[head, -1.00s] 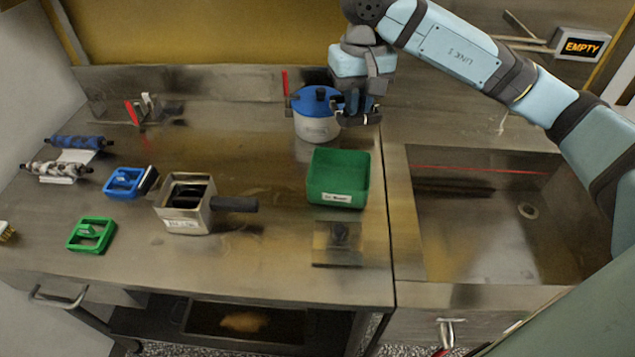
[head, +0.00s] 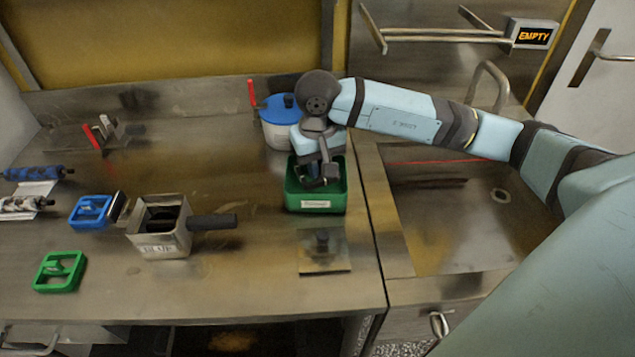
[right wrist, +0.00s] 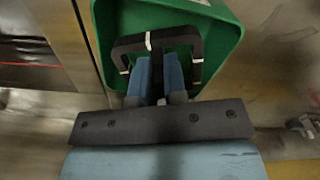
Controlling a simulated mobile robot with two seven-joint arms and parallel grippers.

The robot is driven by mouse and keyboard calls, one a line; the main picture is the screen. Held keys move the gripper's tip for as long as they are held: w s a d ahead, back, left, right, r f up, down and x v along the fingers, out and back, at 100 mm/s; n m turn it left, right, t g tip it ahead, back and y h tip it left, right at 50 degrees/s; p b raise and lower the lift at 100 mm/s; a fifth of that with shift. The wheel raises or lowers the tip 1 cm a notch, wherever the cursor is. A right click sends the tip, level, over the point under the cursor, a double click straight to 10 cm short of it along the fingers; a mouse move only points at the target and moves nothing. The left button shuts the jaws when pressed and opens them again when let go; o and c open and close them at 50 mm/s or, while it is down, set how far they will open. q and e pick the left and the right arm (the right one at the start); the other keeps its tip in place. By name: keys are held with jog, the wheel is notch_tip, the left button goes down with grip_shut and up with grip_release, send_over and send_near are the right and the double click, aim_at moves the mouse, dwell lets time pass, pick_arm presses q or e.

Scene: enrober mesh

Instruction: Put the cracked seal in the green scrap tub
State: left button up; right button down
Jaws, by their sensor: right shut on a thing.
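The green scrap tub (head: 294,200) stands on the steel counter, right of its middle, with a white label on its front. My right gripper (head: 318,178) is low over the tub's opening in the head view. In the right wrist view the gripper (right wrist: 160,78) is shut on a black square seal (right wrist: 180,37) with white marks on its bars. The seal is in front of the tub's inside (right wrist: 215,50); whether it touches the tub I cannot tell. In the head view the gripper mostly hides the seal. My left gripper is not in view.
A blue-lidded pot (head: 276,132) stands behind the tub. A steel box with a dark handle (head: 160,240) is to the left, near blue (head: 90,212) and green (head: 60,272) frames. A small plate with a knob (head: 324,260) lies in front. A sink (head: 450,220) is at right.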

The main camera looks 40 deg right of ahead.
jog(key=shift+f, duration=2.6)
jog(key=shift+f+b, duration=0.25)
jog(key=shift+b, duration=0.1)
jog(key=c, duration=1.2)
grip_release()
jog(key=shift+r, duration=0.1)
jog(key=shift+o, duration=0.2)
notch_tip(320, 180, up, 12)
jog(key=shift+r+p, duration=0.2)
jog(key=shift+p, duration=0.1)
jog(key=shift+f, duration=0.1)
